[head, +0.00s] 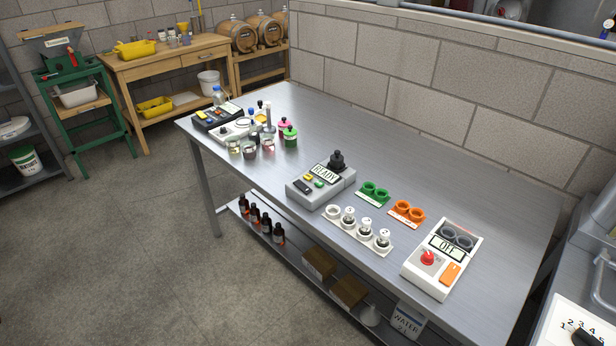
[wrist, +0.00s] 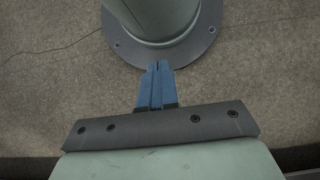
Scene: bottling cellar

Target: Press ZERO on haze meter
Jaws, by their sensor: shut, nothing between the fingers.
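The grey instrument with a READY display (head: 326,172), which looks like the haze meter, stands near the middle of the steel table. A black round cap (head: 337,160) sits on its back part. Its front panel has a yellow button (head: 308,178), a green button (head: 319,183) and a dark button (head: 302,187). Their labels are too small to read, so I cannot tell which is ZERO. My gripper (wrist: 157,68) shows only in the wrist view. Its blue fingers are shut and empty, over the floor and my own base, away from the table.
On the steel table (head: 400,165), a white rack (head: 372,241) of vials, green cups (head: 374,194) and orange cups (head: 407,211) stand right of the meter. A white device reading OFF (head: 443,258) is farther right. Bottles and beakers (head: 250,150) crowd the left end. A block wall runs behind.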

